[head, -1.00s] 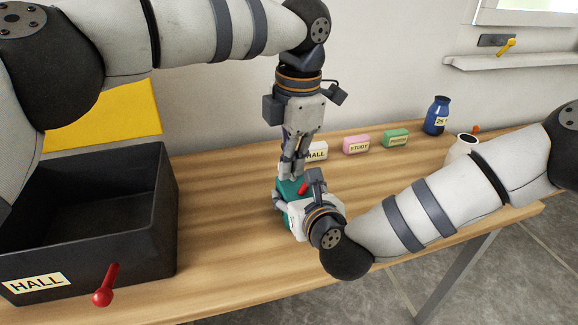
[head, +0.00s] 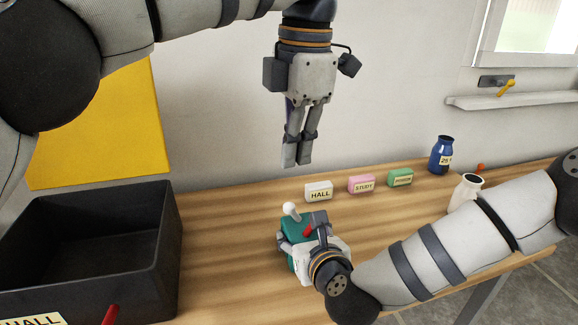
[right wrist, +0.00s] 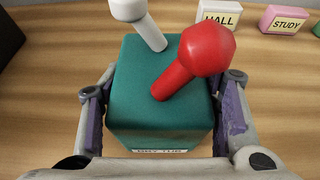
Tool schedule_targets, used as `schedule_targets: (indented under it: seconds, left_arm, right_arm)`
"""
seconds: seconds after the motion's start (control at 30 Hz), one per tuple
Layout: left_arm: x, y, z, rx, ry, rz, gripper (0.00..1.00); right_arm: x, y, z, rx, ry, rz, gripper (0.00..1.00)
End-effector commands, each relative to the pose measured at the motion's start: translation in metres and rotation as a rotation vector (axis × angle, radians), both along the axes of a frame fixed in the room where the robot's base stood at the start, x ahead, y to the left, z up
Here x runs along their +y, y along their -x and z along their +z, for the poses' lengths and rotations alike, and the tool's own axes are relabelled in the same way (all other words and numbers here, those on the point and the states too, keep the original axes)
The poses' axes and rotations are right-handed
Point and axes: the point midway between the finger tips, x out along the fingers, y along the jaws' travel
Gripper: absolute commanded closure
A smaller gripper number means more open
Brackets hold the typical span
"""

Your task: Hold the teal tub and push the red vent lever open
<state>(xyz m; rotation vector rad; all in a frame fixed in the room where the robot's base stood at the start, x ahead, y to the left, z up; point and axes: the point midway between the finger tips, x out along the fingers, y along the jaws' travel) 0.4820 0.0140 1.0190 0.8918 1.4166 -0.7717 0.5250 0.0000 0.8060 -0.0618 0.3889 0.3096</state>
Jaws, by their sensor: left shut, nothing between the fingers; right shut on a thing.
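The teal tub (head: 300,222) stands on the wooden table, and it fills the middle of the right wrist view (right wrist: 160,115). A red lever (right wrist: 193,62) and a white lever (right wrist: 141,22) stick up from its top. In the head view the red lever (head: 311,230) leans to the right and the white lever (head: 291,210) leans to the back left. My right gripper (head: 300,240) is shut on the tub, one finger on each side. My left gripper (head: 297,158) is shut and empty, pointing down well above the tub. The label on the tub's near face is mostly hidden.
A black bin (head: 165,245) stands on the left. Blocks labelled HALL (head: 319,191), STUDY (head: 361,184) and a green one (head: 400,178) line the back. A blue jar (head: 441,155) and a white jar (head: 467,190) are at the right.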

Motion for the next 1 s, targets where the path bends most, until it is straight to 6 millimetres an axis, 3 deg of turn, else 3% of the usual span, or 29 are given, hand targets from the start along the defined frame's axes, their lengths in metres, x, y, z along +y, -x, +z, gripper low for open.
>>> schedule_targets:
  seconds: [0.33, 0.37, 0.47, 0.8, 0.87, 1.0]
  left_arm:
    - [0.000, 0.000, 0.001, 0.000, 0.000, 0.000, 1.00]
    - [0.000, 0.000, 0.001, 0.000, 0.000, 0.000, 1.00]
    - [0.000, 0.000, 0.001, 0.000, 0.000, 0.000, 1.00]
    - [0.000, 0.000, 0.000, 0.000, 0.000, 0.000, 1.00]
    - [0.000, 0.000, 0.000, 0.000, 0.000, 0.000, 1.00]
    - [0.000, 0.000, 0.001, 0.000, 0.000, 0.000, 1.00]
  right_arm:
    - [0.000, 0.000, 0.000, 0.001, 0.000, 0.001, 0.77]
    - [0.000, 0.000, 0.000, 0.001, 0.000, 0.001, 0.42]
    - [0.000, 0.000, 0.000, 0.000, 0.000, 0.001, 0.20]
    - [-0.001, 0.002, 0.001, 0.000, 0.000, 0.001, 0.20]
    - [-0.003, 0.009, 0.003, 0.001, -0.001, 0.001, 0.20]
    - [-0.012, 0.040, 0.016, 0.004, -0.003, 0.003, 0.20]
